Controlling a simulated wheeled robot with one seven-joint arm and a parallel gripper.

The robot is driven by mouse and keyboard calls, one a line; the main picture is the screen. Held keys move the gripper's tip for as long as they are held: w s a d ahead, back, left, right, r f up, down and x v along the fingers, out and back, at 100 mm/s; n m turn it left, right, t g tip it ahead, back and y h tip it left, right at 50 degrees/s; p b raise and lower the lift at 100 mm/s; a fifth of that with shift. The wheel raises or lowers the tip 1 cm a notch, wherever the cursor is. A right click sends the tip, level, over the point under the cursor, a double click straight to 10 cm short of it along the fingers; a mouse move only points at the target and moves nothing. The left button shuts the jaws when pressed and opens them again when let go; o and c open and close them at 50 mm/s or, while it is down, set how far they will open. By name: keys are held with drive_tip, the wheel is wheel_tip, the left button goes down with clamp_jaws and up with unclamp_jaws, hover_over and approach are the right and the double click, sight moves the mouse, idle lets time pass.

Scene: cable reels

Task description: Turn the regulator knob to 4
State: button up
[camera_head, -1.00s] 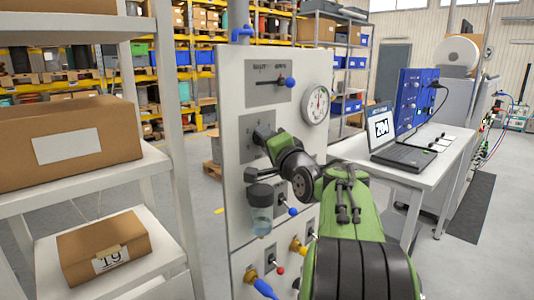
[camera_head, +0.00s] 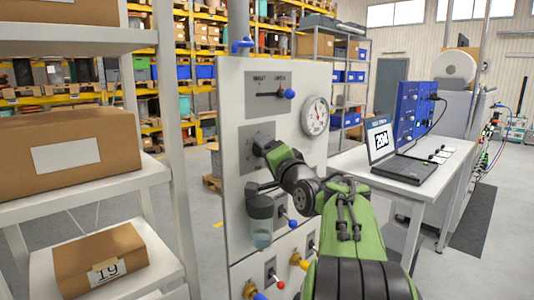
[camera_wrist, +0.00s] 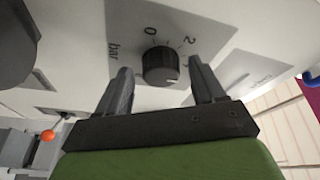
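The regulator knob (camera_wrist: 161,66) is a black ribbed knob on a grey plate in the wrist view. The marks "0", "2" and "bar" show around it, upside down or tilted. A "4" is not visible; my right-hand finger covers part of the scale. A small light mark shows on the knob's lower right edge. My gripper (camera_wrist: 162,63) is open, one finger on each side of the knob, with gaps visible. In the head view my gripper (camera_head: 262,149) is at the dark plate (camera_head: 248,137) on the panel, and the knob is hidden there.
The white panel (camera_head: 232,100) also carries a round gauge (camera_head: 315,116), a slider with a blue end (camera_head: 289,94), a clear bowl (camera_head: 261,220) and small levers below. A shelf with boxes (camera_head: 75,150) stands close at left. A workbench with a laptop (camera_head: 400,165) is at right.

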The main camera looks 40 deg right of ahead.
drive_tip(key=b+v, duration=0.2)
drive_tip(key=v, duration=1.3)
drive_tip(key=shift+s, duration=0.35)
drive_tip(key=shift+a, duration=0.1)
